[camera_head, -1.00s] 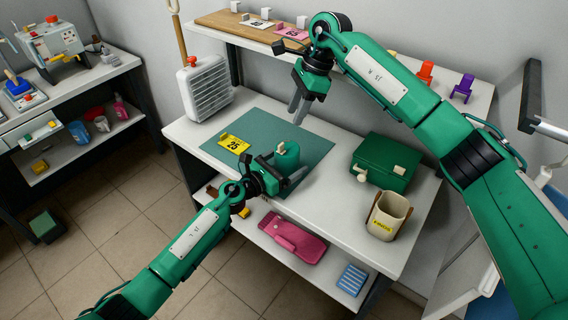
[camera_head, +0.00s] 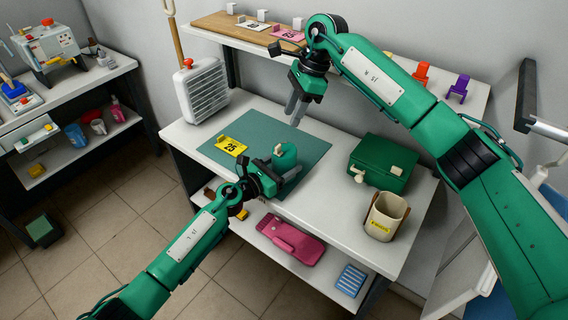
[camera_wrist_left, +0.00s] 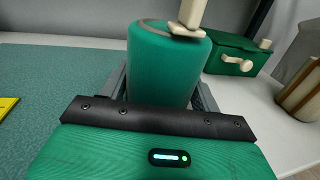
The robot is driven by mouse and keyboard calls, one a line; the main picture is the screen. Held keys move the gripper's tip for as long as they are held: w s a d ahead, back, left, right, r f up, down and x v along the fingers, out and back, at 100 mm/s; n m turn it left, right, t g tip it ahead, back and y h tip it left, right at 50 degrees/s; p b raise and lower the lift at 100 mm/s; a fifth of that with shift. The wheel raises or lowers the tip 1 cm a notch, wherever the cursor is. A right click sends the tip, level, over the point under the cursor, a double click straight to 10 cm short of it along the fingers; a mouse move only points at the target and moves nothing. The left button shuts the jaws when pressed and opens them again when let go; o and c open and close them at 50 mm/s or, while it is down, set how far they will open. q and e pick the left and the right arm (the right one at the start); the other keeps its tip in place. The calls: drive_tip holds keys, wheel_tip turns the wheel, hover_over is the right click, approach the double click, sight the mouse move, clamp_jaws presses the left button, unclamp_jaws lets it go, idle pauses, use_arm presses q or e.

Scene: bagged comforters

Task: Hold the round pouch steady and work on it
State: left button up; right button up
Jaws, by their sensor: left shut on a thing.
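The round pouch (camera_head: 286,154) is a green upright cylinder on the teal mat (camera_head: 262,128) on the white table. In the left wrist view the pouch (camera_wrist_left: 165,65) has a grey-rimmed top with a cream tab (camera_wrist_left: 189,20) at its edge. My left gripper (camera_head: 283,172) is shut on the pouch from the near side, a grey finger on each side of it. My right gripper (camera_head: 295,110) hangs above the mat behind the pouch, fingers down. Its fingers look slightly apart, with nothing between them, clear of the pouch.
A yellow card marked 25 (camera_head: 231,146) lies on the mat left of the pouch. A green box (camera_head: 382,162) and a cream container (camera_head: 385,216) stand to the right. A white heater (camera_head: 203,92) stands at the left. A pink item (camera_head: 292,238) lies on the lower shelf.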

sight(278, 145)
idle(0.3)
drive_tip(key=shift+c, duration=0.8)
drive_tip(key=s+a+r+n+t+h, duration=0.15)
drive_tip(key=a+n+h, duration=0.25)
drive_tip(key=n, duration=0.4)
wheel_tip(278, 145, down, 11)
drive_tip(key=shift+w+r, duration=0.1)
drive_tip(key=shift+c, duration=0.4)
clamp_jaws()
